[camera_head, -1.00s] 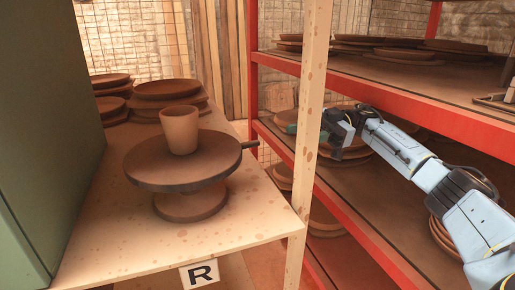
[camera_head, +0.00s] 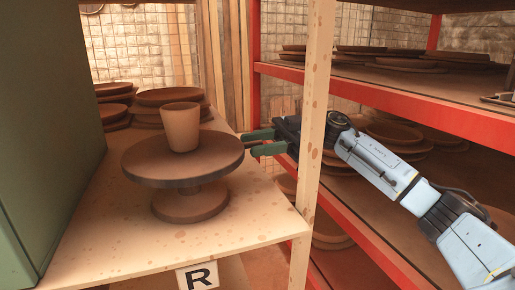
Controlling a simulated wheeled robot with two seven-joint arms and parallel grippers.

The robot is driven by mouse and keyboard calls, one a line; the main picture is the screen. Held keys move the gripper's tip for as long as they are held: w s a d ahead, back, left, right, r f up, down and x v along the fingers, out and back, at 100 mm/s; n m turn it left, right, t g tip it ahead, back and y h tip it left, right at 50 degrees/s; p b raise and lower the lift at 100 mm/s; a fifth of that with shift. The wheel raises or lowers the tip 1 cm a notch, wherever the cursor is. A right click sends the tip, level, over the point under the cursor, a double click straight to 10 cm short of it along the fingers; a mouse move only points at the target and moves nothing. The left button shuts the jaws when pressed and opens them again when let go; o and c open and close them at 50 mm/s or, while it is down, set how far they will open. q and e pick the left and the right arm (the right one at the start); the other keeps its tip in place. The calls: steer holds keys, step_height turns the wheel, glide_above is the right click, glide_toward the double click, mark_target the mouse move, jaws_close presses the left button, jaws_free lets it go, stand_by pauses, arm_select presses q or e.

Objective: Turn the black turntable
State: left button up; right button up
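The turntable (camera_head: 140,170) is a round brown disc with a dark rim on a short round foot, standing on the pale speckled board. A clay cup (camera_head: 180,127) stands upright on the disc. My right gripper (camera_head: 256,143) comes in from the right, past the wooden post, to the disc's right edge. Its two green fingers are apart, one above the other in the picture, around where the disc's short dark handle sticks out. The handle is mostly hidden, and I cannot tell if the fingers touch it. My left gripper is not in view.
A wooden post (camera_head: 315,100) stands close to my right arm. A red-edged shelf (camera_head: 400,98) with stacked clay plates is on the right. A green cabinet side (camera_head: 45,130) closes off the left. More clay plates (camera_head: 168,97) lie behind the turntable on the board (camera_head: 120,255).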

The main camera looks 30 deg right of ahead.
steer(key=shift+a, duration=0.2)
jaws_close()
stand_by(0.3)
